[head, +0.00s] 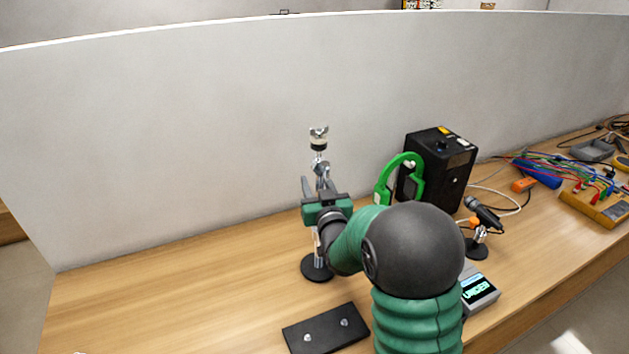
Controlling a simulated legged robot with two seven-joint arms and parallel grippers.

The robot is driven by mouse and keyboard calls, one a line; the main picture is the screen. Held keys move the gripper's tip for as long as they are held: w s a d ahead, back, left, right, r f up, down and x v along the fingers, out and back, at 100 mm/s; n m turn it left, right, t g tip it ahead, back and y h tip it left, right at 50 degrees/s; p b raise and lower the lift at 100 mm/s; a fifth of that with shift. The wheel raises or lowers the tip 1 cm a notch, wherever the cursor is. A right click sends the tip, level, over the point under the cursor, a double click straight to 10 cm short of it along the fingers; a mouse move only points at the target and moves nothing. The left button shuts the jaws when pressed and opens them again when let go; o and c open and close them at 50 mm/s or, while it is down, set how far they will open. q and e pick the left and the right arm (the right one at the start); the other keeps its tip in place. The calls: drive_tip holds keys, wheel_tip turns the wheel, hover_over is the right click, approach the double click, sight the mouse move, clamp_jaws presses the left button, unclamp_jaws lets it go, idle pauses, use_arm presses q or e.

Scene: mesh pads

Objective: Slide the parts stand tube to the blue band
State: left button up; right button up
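The parts stand (317,268) stands upright on the wooden table, with a round black base and a shiny metal tube. A clamp-like head with a pale knob (318,132) tops it. My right gripper (318,182) is at the upper part of the stand, its fingers close around or beside the tube. The green gripper body hides the tube's middle, so I cannot tell whether the fingers touch it. I cannot make out a blue band on the tube. My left gripper is not in view.
A black plate with two knobs (326,332) lies in front of the stand. The left tabletop is clear.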

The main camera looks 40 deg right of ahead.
drive_tip(key=shift+s, duration=0.1)
drive_tip(key=shift+c, duration=1.1)
drive_tip(key=shift+d+f, duration=0.1)
drive_tip(key=shift+f, duration=0.05)
clamp_jaws()
